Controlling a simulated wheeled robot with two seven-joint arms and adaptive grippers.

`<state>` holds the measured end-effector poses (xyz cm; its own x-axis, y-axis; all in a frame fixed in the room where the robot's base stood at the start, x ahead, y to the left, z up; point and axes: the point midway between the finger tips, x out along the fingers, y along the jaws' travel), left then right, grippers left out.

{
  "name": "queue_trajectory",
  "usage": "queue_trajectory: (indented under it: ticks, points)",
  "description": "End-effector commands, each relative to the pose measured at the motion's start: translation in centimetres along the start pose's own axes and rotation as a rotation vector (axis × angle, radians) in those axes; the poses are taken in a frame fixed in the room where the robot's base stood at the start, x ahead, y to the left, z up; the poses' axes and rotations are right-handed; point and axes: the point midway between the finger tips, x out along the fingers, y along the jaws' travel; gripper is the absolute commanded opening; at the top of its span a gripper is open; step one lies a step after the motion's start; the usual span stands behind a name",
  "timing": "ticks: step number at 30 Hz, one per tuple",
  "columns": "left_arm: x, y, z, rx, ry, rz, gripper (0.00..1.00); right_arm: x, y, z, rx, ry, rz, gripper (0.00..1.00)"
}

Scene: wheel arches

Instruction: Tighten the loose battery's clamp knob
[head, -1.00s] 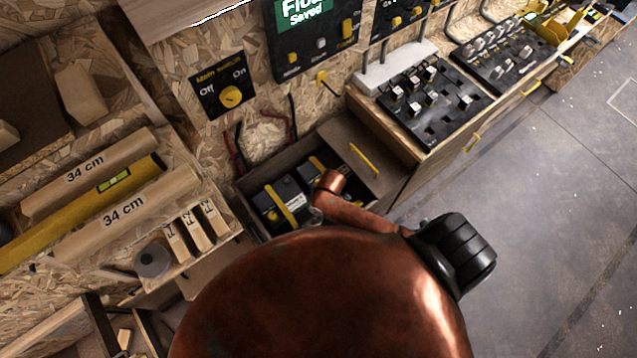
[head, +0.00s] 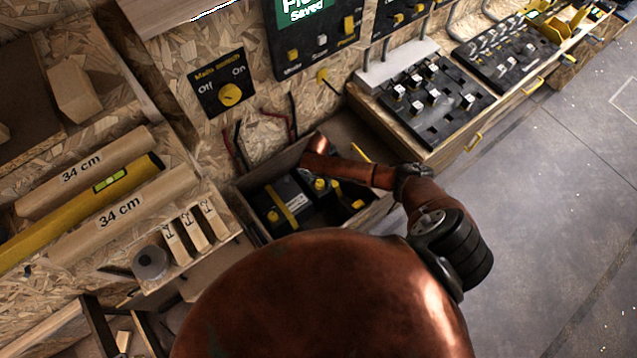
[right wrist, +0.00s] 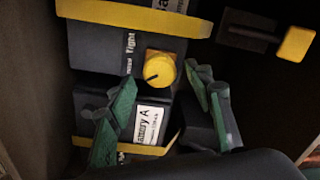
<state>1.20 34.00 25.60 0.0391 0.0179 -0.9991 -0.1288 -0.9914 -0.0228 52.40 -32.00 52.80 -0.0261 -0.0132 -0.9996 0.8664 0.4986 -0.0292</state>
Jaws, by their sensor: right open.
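In the head view two dark batteries with yellow straps sit in an open wooden box. The nearer battery's strap (head: 287,206) and a yellow knob (head: 273,216) at its left show there. My right arm reaches in over the box from the right, its wrist above the far battery. In the right wrist view my right gripper (right wrist: 165,108) is open, its green-padded fingers apart and empty. A yellow clamp knob (right wrist: 160,70) stands just beyond the fingertips, its dark pointer mark toward the lower left, beside a "Tight" marking. A "Battery A" label (right wrist: 150,122) shows between the fingers. My left gripper is out of view.
The box walls close in around the gripper. A black lever with a yellow end (right wrist: 295,43) stands to the right in the wrist view. In the head view, a main switch panel (head: 220,82) is behind the box and a button board (head: 425,98) to its right.

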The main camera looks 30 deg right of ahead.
Motion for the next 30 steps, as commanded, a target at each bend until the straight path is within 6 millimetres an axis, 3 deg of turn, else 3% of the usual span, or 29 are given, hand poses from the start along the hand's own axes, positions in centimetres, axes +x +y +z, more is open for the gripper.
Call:
queue_trajectory:
  ticks: [4, 14, 30]
  points:
    - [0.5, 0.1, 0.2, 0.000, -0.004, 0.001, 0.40, 1.5, 0.0, 0.0, 0.001, -0.001, 0.000, 0.47]
    - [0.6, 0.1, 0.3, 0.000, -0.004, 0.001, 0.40, 1.8, 0.0, 0.0, 0.001, -0.001, 0.001, 0.47]
    - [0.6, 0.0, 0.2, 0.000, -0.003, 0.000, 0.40, 1.8, 0.0, 0.1, 0.001, -0.001, 0.001, 0.12]
